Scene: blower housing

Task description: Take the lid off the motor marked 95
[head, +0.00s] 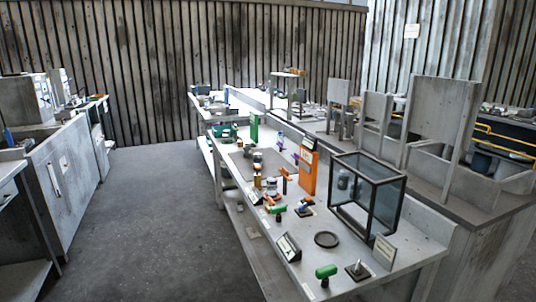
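A long grey workbench (305,270) runs away from me right of centre. Small cylindrical parts (271,186) stand on it about halfway along and may be motors or housings. A dark cylinder (343,179) shows through the black-framed clear case (389,211). All are too small for me to read any number, so I cannot tell which one is the motor marked 95 or make out its lid. Neither of my grippers is in view.
A dark disc (326,239), a green-handled tool (325,272) and a small stand (357,271) sit on the bench's near end. An orange box (308,173) stands behind the parts. Grey cabinets (65,175) line the left. The floor (160,220) between is clear.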

